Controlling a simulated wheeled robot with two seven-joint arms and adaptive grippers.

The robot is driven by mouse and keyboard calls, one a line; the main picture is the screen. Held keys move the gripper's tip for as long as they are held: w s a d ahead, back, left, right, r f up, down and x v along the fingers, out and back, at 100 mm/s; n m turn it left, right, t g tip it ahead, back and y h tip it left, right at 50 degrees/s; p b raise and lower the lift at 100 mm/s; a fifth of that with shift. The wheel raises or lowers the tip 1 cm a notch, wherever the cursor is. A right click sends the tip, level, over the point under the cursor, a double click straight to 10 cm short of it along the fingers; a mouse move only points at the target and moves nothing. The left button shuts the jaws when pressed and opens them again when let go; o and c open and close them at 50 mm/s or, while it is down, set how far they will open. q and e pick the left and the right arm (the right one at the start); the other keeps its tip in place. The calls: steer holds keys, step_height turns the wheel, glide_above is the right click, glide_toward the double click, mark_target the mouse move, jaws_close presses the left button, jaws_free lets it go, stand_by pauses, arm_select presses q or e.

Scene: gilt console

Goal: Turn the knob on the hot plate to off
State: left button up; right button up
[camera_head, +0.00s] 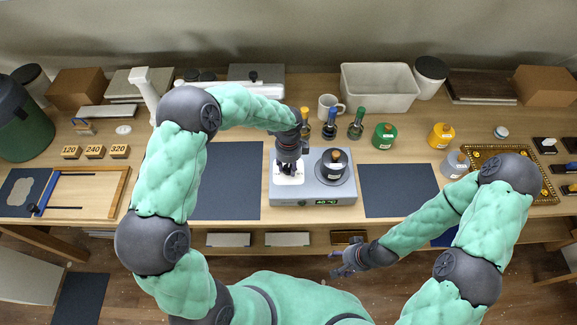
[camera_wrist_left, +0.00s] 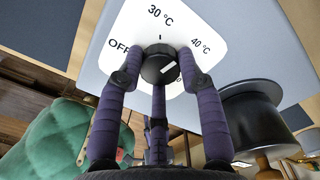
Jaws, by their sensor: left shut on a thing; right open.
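In the left wrist view the dial (camera_wrist_left: 140,25) shows OFF at the left, 30 °C at the top, 40 °C at the right and another label partly hidden. The black knob (camera_wrist_left: 156,62) has a white mark on its right side, away from OFF. My left gripper (camera_head: 288,168) is shut on the knob, its purple fingers around it. My right gripper (camera_head: 342,268) is open and empty at the table's front edge.
A black weighted pot (camera_head: 333,160) sits on the hot plate's right side. Several small bottles, a mug (camera_head: 329,104) and a white bin (camera_head: 380,87) stand behind it. Dark mats (camera_head: 228,185) lie on both sides, clear of objects.

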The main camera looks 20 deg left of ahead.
mark_target(289, 167)
arm_select(q)
steer(key=n+b, duration=0.1)
steer(key=n, duration=0.4)
steer(key=shift+n, duration=0.3)
steer(key=n+b, duration=0.2)
steer(key=n, duration=0.4)
steer(key=n+b, duration=0.1)
steer(key=n, duration=0.4)
steer(key=shift+n+b, duration=0.4)
steer(key=n+b, duration=0.1)
steer(key=n, duration=0.5)
steer(key=shift+b, duration=0.3)
steer(key=o, duration=1.1)
steer(key=shift+o, duration=0.2)
step_height(289, 167, up, 12)
